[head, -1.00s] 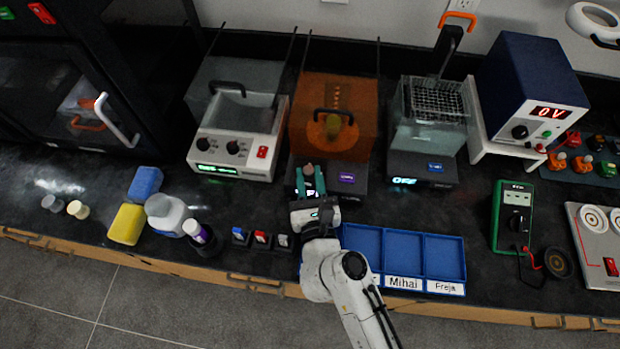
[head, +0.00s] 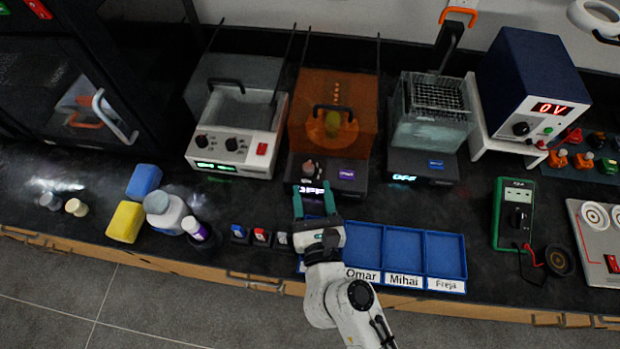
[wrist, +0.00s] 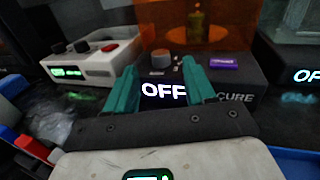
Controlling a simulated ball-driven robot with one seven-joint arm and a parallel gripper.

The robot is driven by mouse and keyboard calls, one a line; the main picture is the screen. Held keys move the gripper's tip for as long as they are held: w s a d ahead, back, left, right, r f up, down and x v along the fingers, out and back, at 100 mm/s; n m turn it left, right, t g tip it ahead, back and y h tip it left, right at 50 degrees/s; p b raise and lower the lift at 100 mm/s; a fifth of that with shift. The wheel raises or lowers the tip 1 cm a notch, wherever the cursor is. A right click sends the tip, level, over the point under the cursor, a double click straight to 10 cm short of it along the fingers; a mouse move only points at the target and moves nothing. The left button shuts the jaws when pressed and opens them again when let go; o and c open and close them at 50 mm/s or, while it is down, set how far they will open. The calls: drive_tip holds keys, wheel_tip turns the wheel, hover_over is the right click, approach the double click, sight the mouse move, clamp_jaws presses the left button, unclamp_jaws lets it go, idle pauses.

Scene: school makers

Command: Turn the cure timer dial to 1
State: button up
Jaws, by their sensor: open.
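The cure unit (head: 365,187) is a dark base under an orange transparent hood (head: 352,88). Its front is lettered CURE in the wrist view, and its display (wrist: 164,91) reads OFF. The cure timer dial (head: 308,168) is a brownish round knob on the base's top left; it also shows in the wrist view (wrist: 160,58), beyond the display. A purple button (head: 347,175) sits to its right. My gripper (head: 313,189) has teal fingers, open and empty, just in front of the base. In the wrist view the fingers (wrist: 158,80) stand either side of the display, short of the dial.
A white two-knob machine (head: 235,148) stands left of the cure unit. A basket unit (head: 425,165), also showing OFF, stands to its right. A blue labelled tray (head: 445,255) lies in front, right of my gripper.

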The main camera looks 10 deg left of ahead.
drive_tip(key=b+v, duration=0.1)
drive_tip(key=v, duration=0.5)
idle(0.6)
